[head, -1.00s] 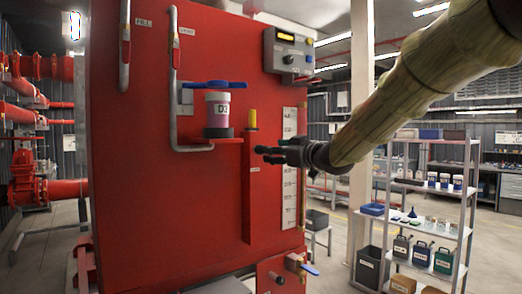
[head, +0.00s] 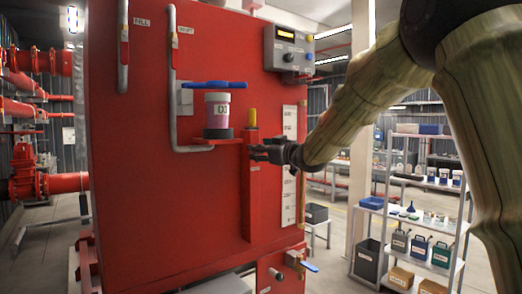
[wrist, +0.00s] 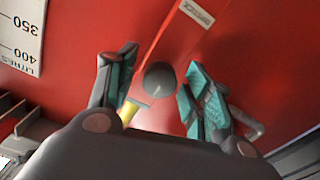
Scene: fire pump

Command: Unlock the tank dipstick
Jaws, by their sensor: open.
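The dipstick's yellow handle (head: 252,116) stands upright at the top of a narrow red tube (head: 249,205) on the front of the red tank (head: 130,180). Part of the handle also shows in the wrist view (wrist: 129,112), partly behind the left finger. A dark round knob (wrist: 159,77) by the tube shows between my fingers in the wrist view. My gripper (head: 258,152) is open at the upper tube, just below the yellow handle. In the wrist view its teal-padded fingers (wrist: 160,88) stand on either side of the knob; contact cannot be told.
A jar (head: 217,112) stands on a red bracket left of the dipstick, with a blue lever (head: 214,85) above it. A control box (head: 288,50) is above right. A litre scale (head: 289,165) is right of the tube. Shelving (head: 415,215) stands farther right.

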